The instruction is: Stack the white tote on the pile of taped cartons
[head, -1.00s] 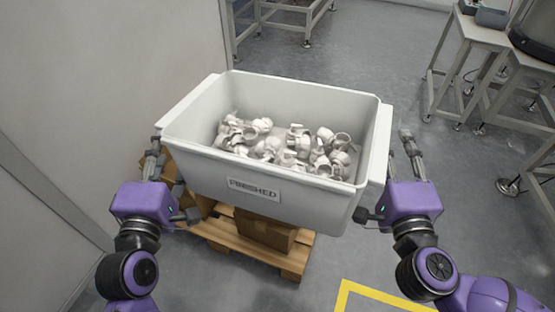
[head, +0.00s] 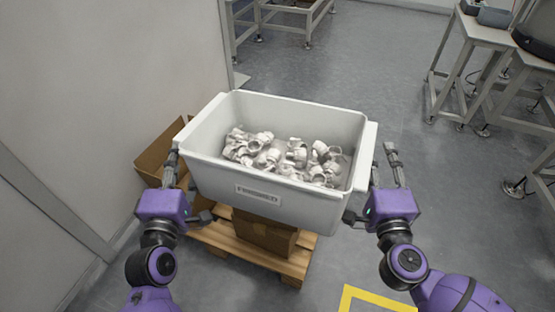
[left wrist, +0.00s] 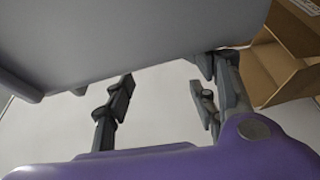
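The white tote (head: 345,205), full of white fittings (head: 285,158), hangs between my two grippers above a wooden pallet. A brown carton (head: 265,235) shows below its front wall; the tote hides most of the pile. My left gripper (head: 186,190) is at the tote's left side, its two fingers spread. In the left wrist view, the gripper (left wrist: 162,100) has a clear gap between its fingers, with the tote's grey underside or wall (left wrist: 130,40) close above. My right gripper (head: 372,190) is at the right side, fingers also spread. Exact contact with the tote is hard to see.
The pallet (head: 295,270) stands on the grey floor. An open brown carton (head: 158,155) is left of the tote, near the wall (head: 100,100); a carton also shows in the left wrist view (left wrist: 275,70). A yellow floor marking (head: 375,295) is front right. Workbenches (head: 470,30) stand far right.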

